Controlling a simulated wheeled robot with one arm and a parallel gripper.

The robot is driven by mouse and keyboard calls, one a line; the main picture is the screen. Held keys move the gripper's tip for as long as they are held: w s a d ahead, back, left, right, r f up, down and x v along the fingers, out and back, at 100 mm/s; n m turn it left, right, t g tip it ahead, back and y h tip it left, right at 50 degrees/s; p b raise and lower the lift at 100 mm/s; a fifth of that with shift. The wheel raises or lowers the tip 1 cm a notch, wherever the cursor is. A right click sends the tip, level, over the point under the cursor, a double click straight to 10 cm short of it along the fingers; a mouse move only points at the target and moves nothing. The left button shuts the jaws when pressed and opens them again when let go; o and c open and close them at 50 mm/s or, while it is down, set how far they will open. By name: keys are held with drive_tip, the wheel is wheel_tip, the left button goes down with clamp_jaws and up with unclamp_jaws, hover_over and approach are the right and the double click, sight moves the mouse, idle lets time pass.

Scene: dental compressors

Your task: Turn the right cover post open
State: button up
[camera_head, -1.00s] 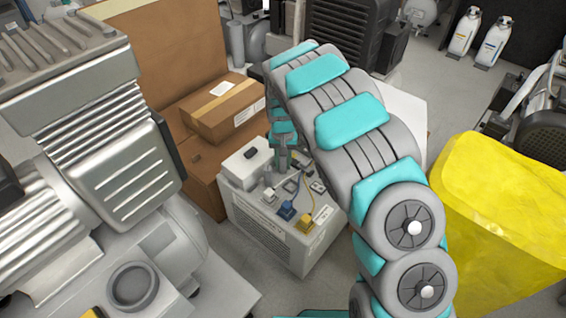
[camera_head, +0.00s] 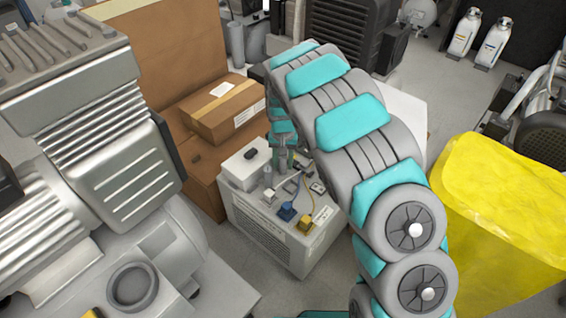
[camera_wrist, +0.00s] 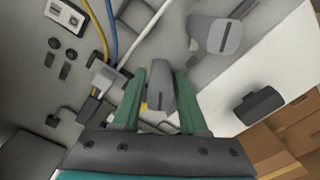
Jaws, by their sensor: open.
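My gripper (camera_wrist: 160,72) is open, with one green finger on each side of a grey post (camera_wrist: 159,92) in the wrist view. The post has a flattened, slotted top and stands between the fingers; I cannot tell whether they touch it. A second grey post (camera_wrist: 226,36) with a similar flat head stands apart, at the upper right of the wrist view. In the head view my gripper (camera_head: 284,163) is small and points down over the top of the grey compressor box (camera_head: 262,232). The posts are hard to make out there.
A white block (camera_head: 241,167) with a black knob (camera_wrist: 260,105) stands beside the posts. Blue and yellow plugs (camera_head: 304,224) and cables crowd the top of the box. Cardboard boxes (camera_head: 222,110) are behind left, a yellow bin (camera_head: 500,205) right, a large metal compressor (camera_head: 110,150) left.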

wheel_tip(320, 180, up, 7)
drive_tip(key=shift+r, duration=0.25)
drive_tip(key=shift+d, duration=0.1)
idle(0.4)
drive_tip(key=s+d+r+m, duration=0.1)
drive_tip(key=s+d+r, duration=0.55)
drive_tip(key=s, duration=0.25)
drive_tip(key=s+d+r, duration=0.6)
drive_tip(key=s+d, duration=0.1)
drive_tip(key=s, duration=0.2)
drive_tip(key=s+d+n+g, duration=0.1)
drive_tip(key=s+d, duration=0.1)
drive_tip(key=s, duration=0.9)
drive_tip(key=s+d+r, duration=0.1)
drive_tip(key=s, duration=1.1)
drive_tip(key=shift+s+d+n+g, duration=0.25)
drive_tip(key=shift+d+n+g, duration=0.1)
drive_tip(key=shift+n+g, duration=0.05)
